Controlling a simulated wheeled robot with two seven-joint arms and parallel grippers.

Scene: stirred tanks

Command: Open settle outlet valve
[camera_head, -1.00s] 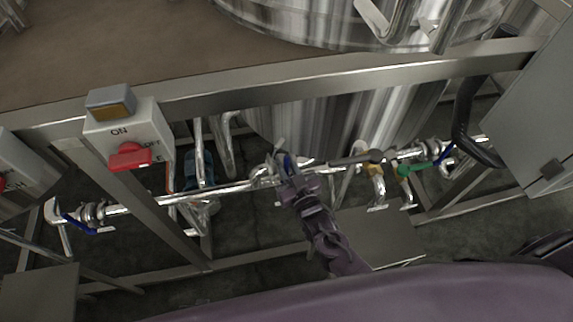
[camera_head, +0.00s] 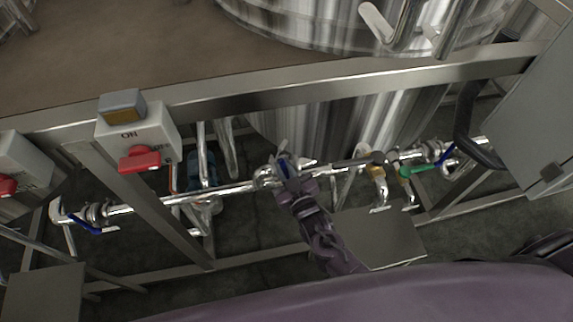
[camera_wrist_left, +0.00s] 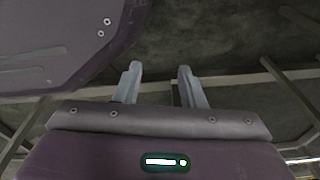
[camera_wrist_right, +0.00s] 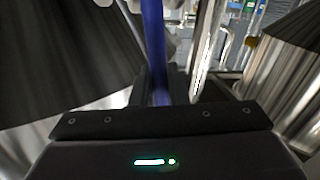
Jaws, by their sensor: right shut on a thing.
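A blue valve handle (camera_wrist_right: 153,45) stands between the fingers of my right gripper (camera_wrist_right: 168,85) in the right wrist view, and the gripper is shut on it. In the head view my right gripper (camera_head: 283,165) is at the middle of the horizontal steel pipe, and a little blue shows at its fingertips. The valve body is largely hidden by the gripper. My left gripper (camera_wrist_left: 160,75) shows only in the left wrist view. Its two fingers are apart with nothing between them, over the dark floor.
A steel frame beam (camera_head: 330,98) runs above the pipe, with a large tank (camera_head: 345,125) behind. A switch box with red knob (camera_head: 139,159) stands left.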

